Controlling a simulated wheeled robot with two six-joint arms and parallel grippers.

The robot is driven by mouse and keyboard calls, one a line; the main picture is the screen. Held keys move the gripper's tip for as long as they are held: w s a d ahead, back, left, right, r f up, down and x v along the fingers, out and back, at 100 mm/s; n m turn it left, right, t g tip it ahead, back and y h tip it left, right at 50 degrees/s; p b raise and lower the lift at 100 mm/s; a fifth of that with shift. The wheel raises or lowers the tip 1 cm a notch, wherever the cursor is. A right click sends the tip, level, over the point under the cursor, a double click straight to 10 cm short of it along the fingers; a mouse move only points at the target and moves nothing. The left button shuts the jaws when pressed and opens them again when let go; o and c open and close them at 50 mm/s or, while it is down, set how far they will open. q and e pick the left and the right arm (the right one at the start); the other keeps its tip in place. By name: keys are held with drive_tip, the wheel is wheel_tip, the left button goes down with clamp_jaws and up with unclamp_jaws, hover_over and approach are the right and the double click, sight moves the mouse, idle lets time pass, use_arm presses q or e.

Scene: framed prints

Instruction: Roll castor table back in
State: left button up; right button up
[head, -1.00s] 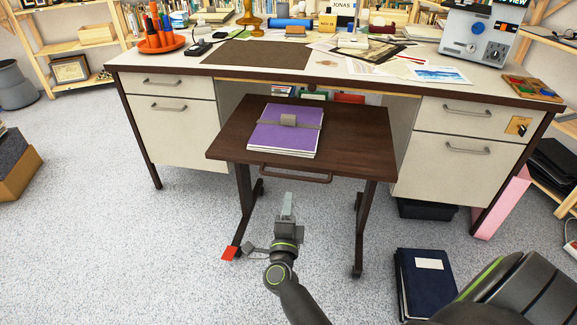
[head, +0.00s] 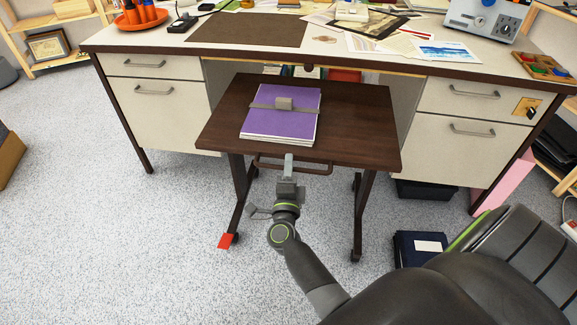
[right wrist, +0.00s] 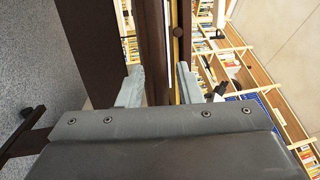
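The castor table (head: 355,125) is a small dark brown table on castors, partly under the desk's knee space and jutting out in front. A strapped purple notebook stack (head: 275,120) lies on its top. A bar handle (head: 318,172) runs along its front edge. A red tab (head: 226,241) shows at its front left castor. My right gripper (head: 289,158) is at the handle, left of its middle. In the right wrist view its fingers (right wrist: 157,85) are apart, with dark brown edges between them; I cannot tell whether they touch. My left gripper is not in view.
The cream desk (head: 160,115) has drawer pedestals on both sides of the table. A black bin (head: 425,190) is under the right pedestal.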

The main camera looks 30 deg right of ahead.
clamp_jaws()
